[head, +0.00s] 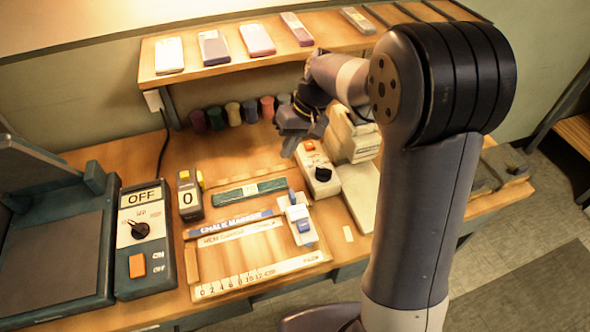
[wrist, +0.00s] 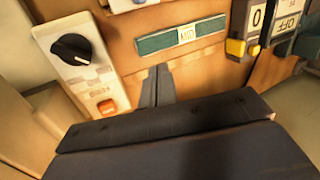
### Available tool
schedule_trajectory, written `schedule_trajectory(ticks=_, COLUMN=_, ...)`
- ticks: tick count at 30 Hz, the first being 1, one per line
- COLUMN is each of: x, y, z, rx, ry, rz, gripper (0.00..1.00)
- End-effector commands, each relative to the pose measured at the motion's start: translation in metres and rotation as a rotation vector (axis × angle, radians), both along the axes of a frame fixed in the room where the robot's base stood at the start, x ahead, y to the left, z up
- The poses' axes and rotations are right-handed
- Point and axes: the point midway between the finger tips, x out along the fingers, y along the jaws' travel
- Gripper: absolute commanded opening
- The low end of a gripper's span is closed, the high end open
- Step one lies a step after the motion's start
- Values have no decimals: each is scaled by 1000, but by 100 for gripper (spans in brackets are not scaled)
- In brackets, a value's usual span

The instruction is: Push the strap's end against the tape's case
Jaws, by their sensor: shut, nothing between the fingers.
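The strap (head: 230,195) is a flat dark green strip with a pale label at its middle. It lies on the bench and also shows in the wrist view (wrist: 157,43), where the label reads MID. The tape's case (head: 189,198) is a dark grey block with a yellow part and a white 0 plate. It stands just left of the strap's left end, with a narrow gap between. In the wrist view the case (wrist: 243,32) is at the strap's right end. My gripper (head: 290,148) is shut and empty, above the bench behind the strap; its fingers (wrist: 160,72) point toward the strap without touching it.
A white switch box (head: 318,172) with a knob stands right of the strap. Rulers and a white-and-blue slider (head: 300,225) lie in front. A control box marked OFF (head: 143,240) is at the left. Several coloured rolls stand behind, under a shelf (head: 225,60).

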Motion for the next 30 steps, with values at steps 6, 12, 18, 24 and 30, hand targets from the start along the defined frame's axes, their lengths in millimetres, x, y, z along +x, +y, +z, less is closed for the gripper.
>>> schedule_trajectory(ticks=6, x=0, y=-9, z=0, rx=-80, ry=143, rz=-405, gripper=0)
schedule_trajectory(ticks=12, x=0, y=-17, z=-1, rx=-146, ry=263, rz=-784, gripper=0)
schedule_trajectory(ticks=18, x=0, y=-25, z=-2, rx=-201, ry=368, rz=-1163, gripper=0)
schedule_trajectory(ticks=24, x=0, y=-31, z=-2, rx=-235, ry=442, rz=-1453, gripper=0)
schedule_trajectory(ticks=30, x=0, y=-33, z=-4, rx=-247, ry=471, rz=-1567, gripper=0)
